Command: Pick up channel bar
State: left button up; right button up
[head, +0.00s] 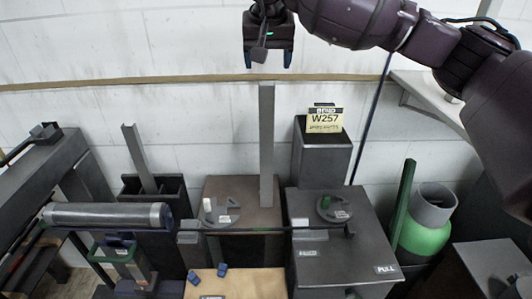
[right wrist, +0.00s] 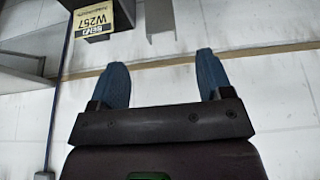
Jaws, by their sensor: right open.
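A tall grey bar (head: 267,140) stands upright in the middle of the head view, behind the work surfaces. A shorter grey bar (head: 138,155) leans in a black open bin at the left. I cannot tell for sure which is the channel bar. My right gripper (head: 268,60) is open and empty, pointing down just above the top of the tall bar in the head view. In the right wrist view its blue fingers (right wrist: 162,62) are apart, with a grey bar (right wrist: 160,18) beyond them at the top. My left gripper is not in view.
A dark pillar with a yellow W257 sign (head: 324,121) stands right of the tall bar. A green and grey cylinder (head: 428,225) is at the right, beside a green bar (head: 404,195). A grey roller (head: 105,215) lies at the left. A wall shelf (head: 430,95) is behind my right arm.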

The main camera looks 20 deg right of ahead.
aim_at(267, 84)
jog(key=x, duration=0.6)
jog(key=shift+w+d+f, duration=0.15)
jog(key=shift+w, duration=0.1)
jog(key=x, duration=0.5)
jog(key=shift+w, duration=0.15)
grip_shut()
